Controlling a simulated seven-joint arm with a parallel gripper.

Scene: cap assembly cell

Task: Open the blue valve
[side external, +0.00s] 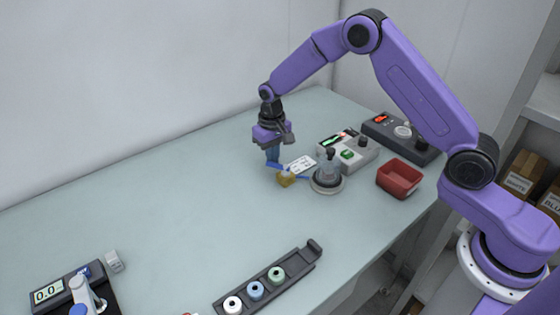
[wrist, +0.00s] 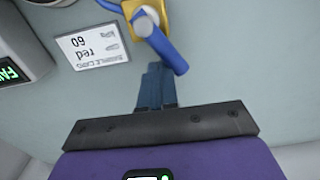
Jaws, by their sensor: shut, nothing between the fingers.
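The valve has a small brass-yellow body (side external: 286,180) on the table, with a blue tube running right to a clear bell-shaped vessel (side external: 327,176). In the wrist view its blue lever handle (wrist: 167,49) slants from a white pivot (wrist: 146,21) on the yellow body (wrist: 133,8) toward my fingertips. My gripper (side external: 273,163) points down close to the handle's end. Its blue fingers (wrist: 157,70) are together with nothing between them. The fingertips lie just left of the handle's free end in the wrist view; I cannot tell whether they touch it.
A grey box with a green display (side external: 347,152), a dark device (side external: 400,137) and a red bin (side external: 399,178) stand to the right. A dark rack (side external: 303,264) with several ringed caps is in front. The table's left-middle is clear.

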